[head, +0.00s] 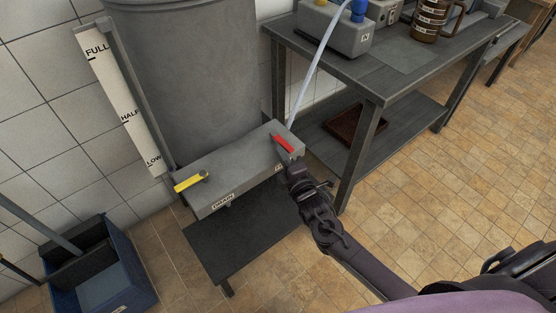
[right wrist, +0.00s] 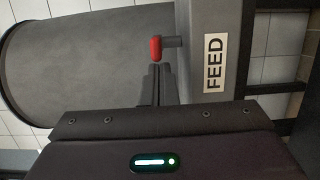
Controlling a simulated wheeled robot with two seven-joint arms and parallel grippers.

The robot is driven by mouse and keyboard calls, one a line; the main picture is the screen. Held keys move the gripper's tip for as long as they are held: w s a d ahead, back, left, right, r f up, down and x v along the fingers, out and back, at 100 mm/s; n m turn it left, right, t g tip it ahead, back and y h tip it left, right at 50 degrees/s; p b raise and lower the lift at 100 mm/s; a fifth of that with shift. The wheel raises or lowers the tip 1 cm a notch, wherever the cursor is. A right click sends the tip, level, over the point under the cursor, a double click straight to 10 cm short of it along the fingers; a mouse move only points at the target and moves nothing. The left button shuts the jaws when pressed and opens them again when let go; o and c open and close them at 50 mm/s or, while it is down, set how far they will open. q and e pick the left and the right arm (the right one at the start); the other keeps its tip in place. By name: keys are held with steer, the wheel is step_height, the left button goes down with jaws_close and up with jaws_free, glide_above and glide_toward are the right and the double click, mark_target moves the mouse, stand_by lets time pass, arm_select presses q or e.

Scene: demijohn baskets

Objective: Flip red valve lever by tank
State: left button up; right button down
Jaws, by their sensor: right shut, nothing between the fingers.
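The red valve lever (head: 283,144) sits on the right end of the grey valve box in front of the big grey tank (head: 185,75). It slants up and to the left in the head view. In the right wrist view the red lever (right wrist: 156,49) is seen near end-on, on a short grey stem beside the FEED label (right wrist: 215,63). My right gripper (head: 291,163) is shut and empty, just below the lever's lower right end. Its fingertips (right wrist: 156,70) appear right at the lever; whether they touch it I cannot tell. My left gripper is out of view.
A yellow lever (head: 190,181) is on the box's left end, near a DRAIN label (head: 223,200). A level gauge (head: 123,105) stands left of the tank. A dark workbench (head: 385,85) stands to the right, a blue bin (head: 125,265) at lower left.

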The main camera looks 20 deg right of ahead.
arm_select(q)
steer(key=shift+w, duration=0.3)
arm_select(e)
steer(key=shift+d+y, duration=0.15)
steer(key=shift+y, duration=0.25)
